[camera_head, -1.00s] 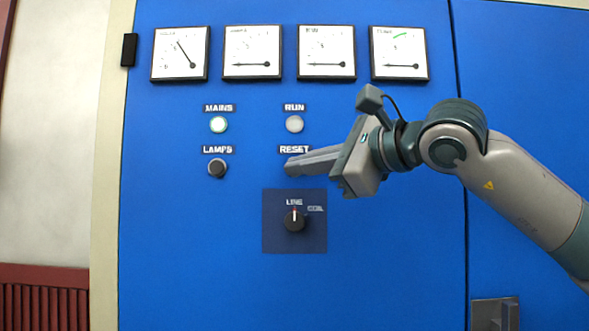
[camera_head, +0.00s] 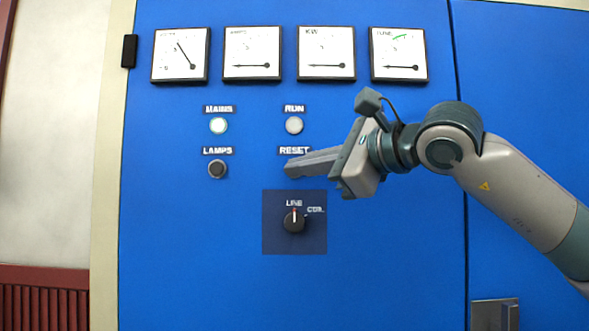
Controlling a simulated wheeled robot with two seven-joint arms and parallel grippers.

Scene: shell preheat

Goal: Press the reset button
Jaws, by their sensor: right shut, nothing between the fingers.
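The RESET label (camera_head: 294,150) is on the blue cabinet front, below the RUN lamp. The reset button under that label is hidden behind my right gripper's fingertips. My right gripper (camera_head: 291,168) comes in from the right, shut and empty, with its fingertips directly below the label. I cannot tell whether the fingertips touch the button. My left gripper is not in view.
The blue cabinet (camera_head: 180,270) carries a row of gauges along the top. A handle (camera_head: 496,315) is at bottom right.

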